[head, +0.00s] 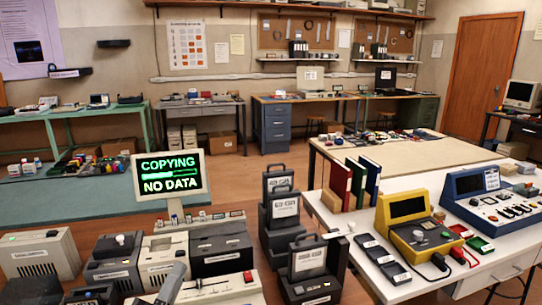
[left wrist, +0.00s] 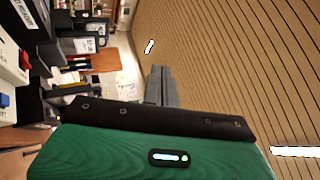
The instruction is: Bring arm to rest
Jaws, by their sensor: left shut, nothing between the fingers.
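My left gripper (head: 175,279) shows as a grey shape at the bottom of the head view, in front of the grey devices. In the left wrist view its grey fingers (left wrist: 160,85) are closed together with nothing between them. It appears to hang clear of the devices around it; the exact gap cannot be told. My right gripper is in neither view.
A beige console (head: 223,290) and a box-shaped beige device (head: 163,258) stand close to my left gripper. A screen (head: 168,174) reads "COPYING NO DATA". Black handled units (head: 309,262) stand right of it. A white table (head: 350,222) holds a yellow device (head: 414,230) and a blue console (head: 487,198).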

